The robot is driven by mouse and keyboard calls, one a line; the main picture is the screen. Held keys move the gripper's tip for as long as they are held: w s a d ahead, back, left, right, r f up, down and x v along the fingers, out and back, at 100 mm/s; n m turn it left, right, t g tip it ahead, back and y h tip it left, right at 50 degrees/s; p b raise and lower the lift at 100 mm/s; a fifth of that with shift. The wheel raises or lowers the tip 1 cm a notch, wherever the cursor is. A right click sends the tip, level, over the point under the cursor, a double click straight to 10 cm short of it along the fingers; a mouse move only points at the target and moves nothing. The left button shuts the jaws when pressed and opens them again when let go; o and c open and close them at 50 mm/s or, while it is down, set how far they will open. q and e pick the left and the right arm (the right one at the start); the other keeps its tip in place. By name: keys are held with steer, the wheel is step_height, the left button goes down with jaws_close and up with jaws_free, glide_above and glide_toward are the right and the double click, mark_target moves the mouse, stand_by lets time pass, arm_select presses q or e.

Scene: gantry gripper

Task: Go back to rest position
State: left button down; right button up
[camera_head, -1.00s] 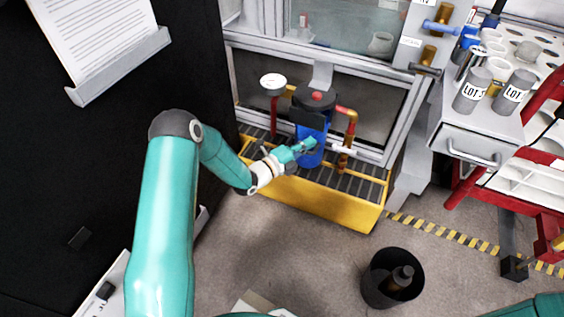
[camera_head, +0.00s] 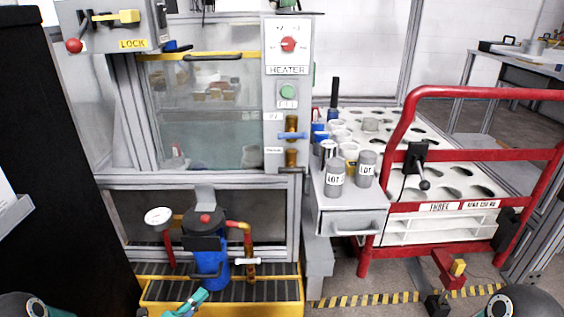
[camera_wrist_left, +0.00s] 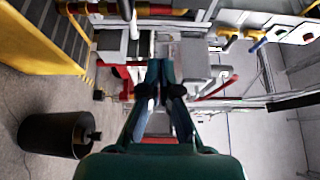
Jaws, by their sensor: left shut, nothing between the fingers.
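My left gripper (camera_head: 198,296) shows at the bottom edge of the head view, teal, in front of the blue pump (camera_head: 209,266). I cannot tell from the head view how far apart they are. In the left wrist view the two fingers of the left gripper (camera_wrist_left: 160,72) are together, with nothing between them. The left arm's joint shows at the bottom left corner of the head view. Part of my right arm shows at the bottom right corner, and its gripper is out of view.
The pump stands on a yellow-edged grated platform (camera_head: 222,309) below the glass-fronted cabinet (camera_head: 210,130). A red-framed cart (camera_head: 398,150) stands at the right, beside a grey drawer unit (camera_head: 350,222) with labelled jars.

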arm_select(q)
steer(key=d+g+h, duration=0.1)
steer(key=d+g, duration=0.1)
steer(key=d, duration=0.7)
steer(key=s+d+f+n+g+y, duration=0.2)
steer(key=s+d+f+n+g, duration=0.3)
steer(key=f, duration=0.3)
steer(key=s+f+n+g+y, duration=0.1)
steer(key=s+f+n+g, duration=0.2)
steer(key=s+n, duration=0.3)
steer(key=s+a+f+n+g+y, duration=0.1)
steer(key=s+f+n+g, duration=0.2)
steer(key=s+n, duration=0.4)
steer(key=s+f+n+g+y, duration=0.1)
steer(key=s+f+n+g, duration=0.2)
steer(key=s+n, duration=0.3)
step_height(320, 180, up, 37)
steer(key=n+p, duration=0.1)
steer(key=p, duration=3.5)
steer(key=shift+s+f, duration=0.2)
steer(key=shift+a, duration=0.1)
